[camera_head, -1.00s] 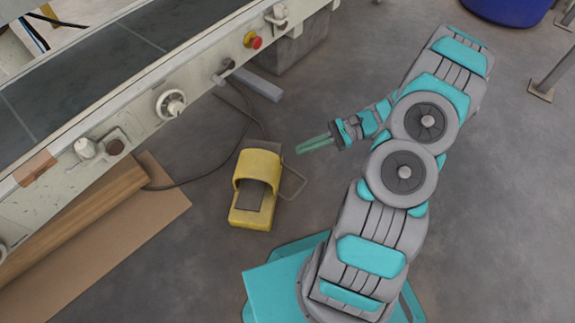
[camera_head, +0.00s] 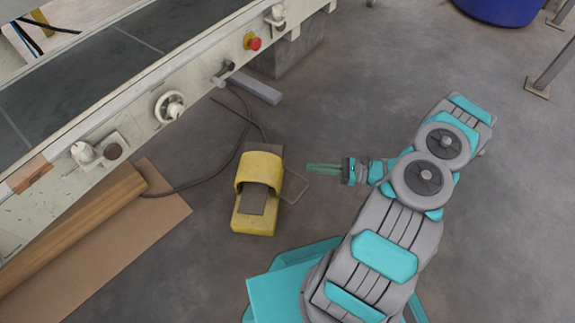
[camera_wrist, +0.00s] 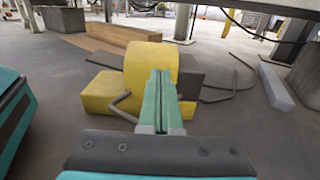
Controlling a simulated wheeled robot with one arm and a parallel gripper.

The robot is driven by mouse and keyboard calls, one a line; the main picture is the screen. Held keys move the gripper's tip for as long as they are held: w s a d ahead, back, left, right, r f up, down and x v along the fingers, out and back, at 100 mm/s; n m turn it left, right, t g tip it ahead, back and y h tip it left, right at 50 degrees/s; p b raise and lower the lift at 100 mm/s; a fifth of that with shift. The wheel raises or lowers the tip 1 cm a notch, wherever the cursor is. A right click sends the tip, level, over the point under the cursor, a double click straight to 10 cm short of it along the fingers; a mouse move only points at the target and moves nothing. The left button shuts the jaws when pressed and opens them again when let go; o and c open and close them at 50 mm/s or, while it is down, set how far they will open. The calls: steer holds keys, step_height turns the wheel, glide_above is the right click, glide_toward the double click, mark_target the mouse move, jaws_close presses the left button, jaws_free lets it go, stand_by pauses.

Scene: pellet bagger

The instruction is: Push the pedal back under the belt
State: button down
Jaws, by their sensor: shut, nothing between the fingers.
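The yellow foot pedal (camera_head: 257,193) stands on the concrete floor in front of the belt machine (camera_head: 150,100), with a dark tread in its hooded opening. A thin wire bar sticks out from its right side. A dark cable runs from the pedal area towards the machine. My gripper (camera_head: 312,167) is shut and empty, to the right of the pedal's hood and pointing left at it. In the wrist view the shut green fingers (camera_wrist: 160,95) lie in front of the yellow pedal (camera_wrist: 122,88) and cover part of it. I cannot tell there whether they touch; the head view shows a gap.
A grey bar (camera_head: 254,87) and a machine foot block stand behind the pedal. A blue tub (camera_head: 500,8) and a post are far right. The floor between is clear.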

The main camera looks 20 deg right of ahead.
steer(key=b+x, duration=0.1)
steer(key=x, duration=0.8)
steer(key=shift+a, duration=0.1)
